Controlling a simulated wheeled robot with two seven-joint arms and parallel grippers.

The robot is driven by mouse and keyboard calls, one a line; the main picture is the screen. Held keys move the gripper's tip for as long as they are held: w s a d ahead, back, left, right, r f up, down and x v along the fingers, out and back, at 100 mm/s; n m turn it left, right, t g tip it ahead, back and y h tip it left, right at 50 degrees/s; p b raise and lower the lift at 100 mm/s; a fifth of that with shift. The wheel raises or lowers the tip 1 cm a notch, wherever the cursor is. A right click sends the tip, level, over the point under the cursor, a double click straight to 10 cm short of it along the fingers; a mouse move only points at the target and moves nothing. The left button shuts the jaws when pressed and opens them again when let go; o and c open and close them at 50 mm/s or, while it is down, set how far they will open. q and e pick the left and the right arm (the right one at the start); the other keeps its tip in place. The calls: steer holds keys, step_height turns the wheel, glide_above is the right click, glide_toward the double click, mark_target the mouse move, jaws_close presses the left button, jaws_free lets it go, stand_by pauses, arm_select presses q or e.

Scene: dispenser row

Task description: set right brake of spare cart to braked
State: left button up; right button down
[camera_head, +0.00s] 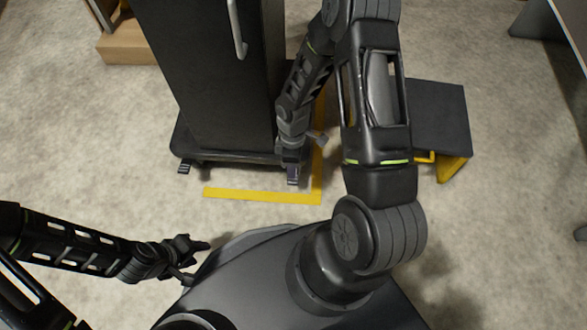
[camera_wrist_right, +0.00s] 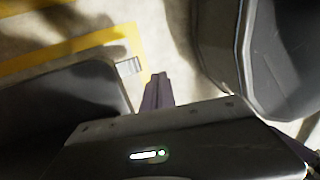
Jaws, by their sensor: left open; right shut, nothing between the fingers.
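The cart (camera_head: 215,75) is a tall black cabinet on a dark wheeled base. A small ribbed brake pedal (camera_head: 184,168) sticks out at the left of its front edge. The right brake pedal (camera_wrist_right: 128,67), a grey ribbed tab, juts from the base corner in the right wrist view. My right gripper (camera_head: 292,178) points down at the base's front right corner and hides that pedal in the head view. Its purplish fingers (camera_wrist_right: 156,90) are shut and empty, close to the pedal; I cannot tell whether they touch it. My left gripper (camera_head: 205,245) is open and empty, away from the cart.
Yellow floor tape (camera_head: 262,196) runs along the front and right of the cart. A dark step stool (camera_head: 438,115) with yellow legs stands at the right. A wooden block (camera_head: 125,46) is at the back left. The floor left of the cart is clear.

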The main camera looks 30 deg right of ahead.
arm_select(q)
steer(key=shift+s+d+r+p, duration=0.15)
steer(key=shift+r+p, duration=0.25)
steer(key=shift+r, duration=0.25)
arm_select(e)
steer(key=r, duration=0.3)
steer(key=shift+s+a+r, duration=0.15)
steer(key=shift+s+a, duration=0.1)
steer(key=shift+s, duration=0.1)
steer(key=w+a+f+m+t+y, duration=0.1)
steer(key=a+m+t+y, duration=0.15)
steer(key=a+m, duration=0.6)
steer(key=s+a+m, duration=0.5)
steer(key=s+a, duration=0.2)
steer(key=s, duration=0.1)
arm_select(q)
step_height(320, 180, up, 28)
steer(key=s+d+p, duration=0.1)
steer(key=p, duration=2.7)
steer(key=shift+s+d+r, duration=0.15)
steer(key=shift+s+d, duration=0.1)
steer(key=shift+s, duration=0.05)
arm_select(e)
step_height(320, 180, up, 28)
steer(key=s+a+n, duration=0.1)
steer(key=a, duration=0.1)
steer(key=shift+s+f, duration=0.15)
steer(key=shift+f, duration=0.05)
